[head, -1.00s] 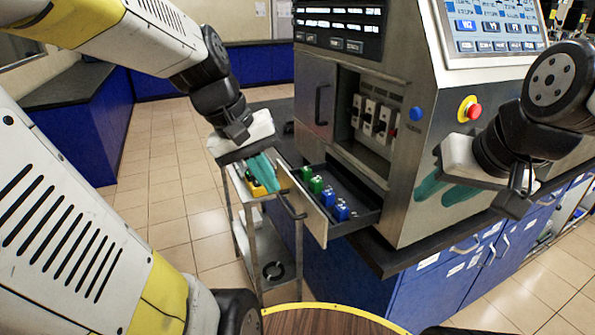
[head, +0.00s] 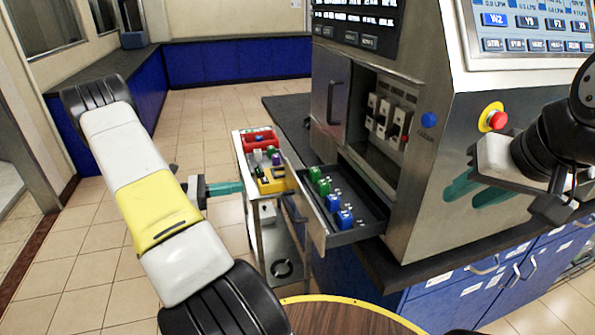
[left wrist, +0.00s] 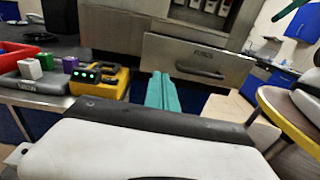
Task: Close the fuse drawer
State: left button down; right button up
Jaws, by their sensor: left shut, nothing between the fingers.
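The fuse drawer (head: 372,212) is pulled out of the metal cabinet, with green and blue fuse blocks (head: 332,203) inside. Its front panel, marked FUSES, faces me in the left wrist view (left wrist: 160,52), with a dark bar handle (left wrist: 200,73). My left gripper (head: 240,187) has its teal fingers shut with nothing between them. It is left of the drawer front and apart from it, beside the cart. The fingers also show in the left wrist view (left wrist: 163,92), below and left of the handle. My right gripper (head: 466,192) is open by the cabinet's right side, its fingers apart.
A metal cart (head: 257,222) stands left of the drawer, carrying a red tray (head: 259,140) and a yellow device (head: 271,181). An open fuse compartment (head: 380,140) and a red stop button (head: 496,120) are on the cabinet. Floor left of the cart is clear.

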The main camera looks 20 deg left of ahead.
aim_at(341, 169)
pick_arm(q)
jog(key=shift+n+t, duration=0.3)
jog(key=x, duration=1.3)
jog(key=shift+w+f, duration=0.35)
jog(key=x, duration=1.6)
jog(key=shift+w+d, duration=0.2)
jog(key=shift+d, duration=0.1)
jog(key=shift+w+d, duration=0.1)
jog(key=shift+d, duration=0.1)
jog(key=shift+d, duration=0.1)
